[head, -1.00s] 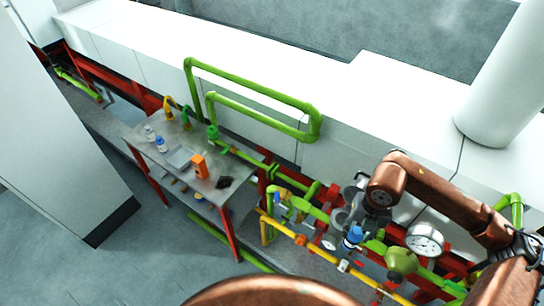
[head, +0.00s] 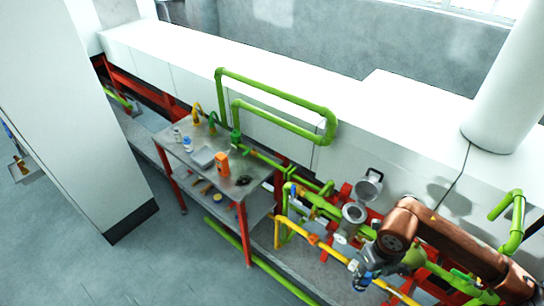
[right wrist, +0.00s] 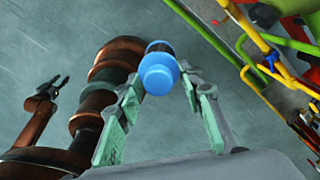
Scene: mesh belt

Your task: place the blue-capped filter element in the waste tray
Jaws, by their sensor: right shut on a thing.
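The blue-capped filter element (right wrist: 158,70) is between the fingers of my right gripper (right wrist: 160,88) in the right wrist view, its blue cap facing the camera. In the head view the right gripper (head: 368,268) is at the lower right, in front of the pipework, and the blue cap (head: 361,283) shows below it. A shallow light-grey tray (head: 203,157), which looks like the waste tray, lies on the steel table, well to the left of this gripper. My left gripper (right wrist: 59,86) shows only in the right wrist view, small, its fingers apart and empty.
The steel table (head: 174,143) also holds an orange block (head: 222,163), bottles (head: 187,144) and a dark item (head: 243,180). An open metal housing (head: 354,213) with raised lid (head: 369,184) stands among green and yellow pipes. Open floor lies before the table.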

